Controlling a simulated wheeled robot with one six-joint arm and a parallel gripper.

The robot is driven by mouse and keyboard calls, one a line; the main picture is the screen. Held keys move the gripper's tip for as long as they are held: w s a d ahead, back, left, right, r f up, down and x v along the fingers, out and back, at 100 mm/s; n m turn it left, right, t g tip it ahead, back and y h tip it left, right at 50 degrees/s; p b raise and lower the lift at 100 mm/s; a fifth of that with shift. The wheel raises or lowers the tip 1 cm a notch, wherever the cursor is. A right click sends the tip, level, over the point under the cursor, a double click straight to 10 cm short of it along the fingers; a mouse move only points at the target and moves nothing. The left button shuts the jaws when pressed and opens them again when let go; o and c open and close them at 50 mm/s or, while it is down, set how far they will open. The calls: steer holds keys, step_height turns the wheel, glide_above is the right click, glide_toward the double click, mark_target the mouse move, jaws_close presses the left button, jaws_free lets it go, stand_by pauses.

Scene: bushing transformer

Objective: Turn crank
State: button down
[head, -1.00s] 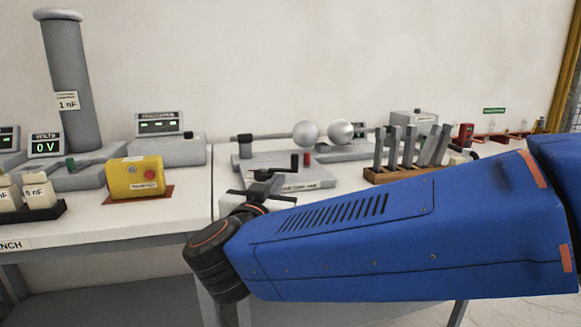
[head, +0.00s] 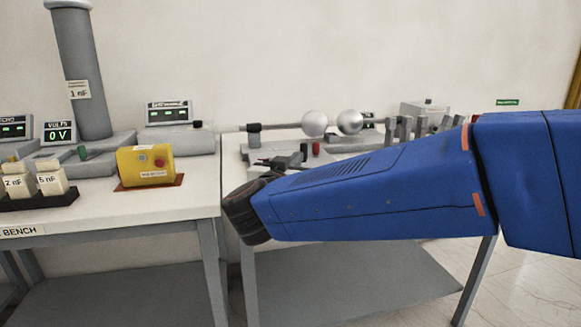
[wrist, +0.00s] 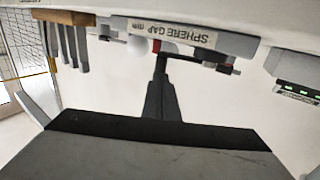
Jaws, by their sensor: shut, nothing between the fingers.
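The sphere gap unit has a grey base and two pale spheres (head: 331,122) on the right bench in the head view. Its labelled base edge (wrist: 170,33) shows upside down in the wrist view. A small dark crank (head: 303,150) stands on the base beside a red post (head: 316,148). A dark bar (wrist: 222,67), probably the crank, shows right of the fingertips in the wrist view. My gripper (wrist: 161,57) is shut and empty, its tips close to the base edge. In the head view my arm hides part of the base, and contact with the crank cannot be told.
Several upright grey bars (head: 405,130) stand right of the spheres, partly behind my arm. A meter (head: 169,113) stands at the back. A gap separates the two benches.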

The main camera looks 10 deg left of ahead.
mark_target(304, 151)
steer(key=shift+w+d, duration=0.2)
steer(key=shift+w, duration=1.5)
steer(key=shift+w+d, duration=0.25)
steer(key=shift+w, duration=0.6)
